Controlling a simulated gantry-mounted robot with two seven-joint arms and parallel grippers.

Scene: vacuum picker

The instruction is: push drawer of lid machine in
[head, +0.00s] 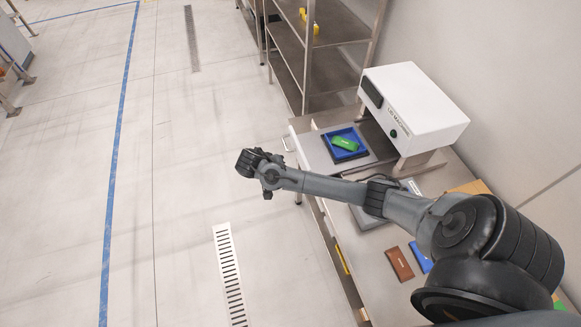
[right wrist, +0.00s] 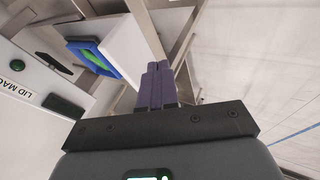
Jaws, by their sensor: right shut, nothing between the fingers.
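The lid machine (head: 415,105) is a white box on the bench at the right of the head view. Its drawer (head: 312,153) is pulled out toward the aisle, with a blue tray (head: 329,137) and a green packet (head: 345,144) on it. A pale handle (head: 286,145) is on the drawer's front. My right gripper (right wrist: 160,70) is shut and empty. It is out over the floor, left of the drawer front in the head view and apart from it. The drawer's white front (right wrist: 135,45) shows beside the fingers in the right wrist view. My left gripper is not in view.
A metal shelf rack (head: 325,45) stands behind the drawer. A brown box (head: 398,263) and a blue box (head: 420,257) lie on the bench below my right arm. The floor (head: 180,190) at the left is open.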

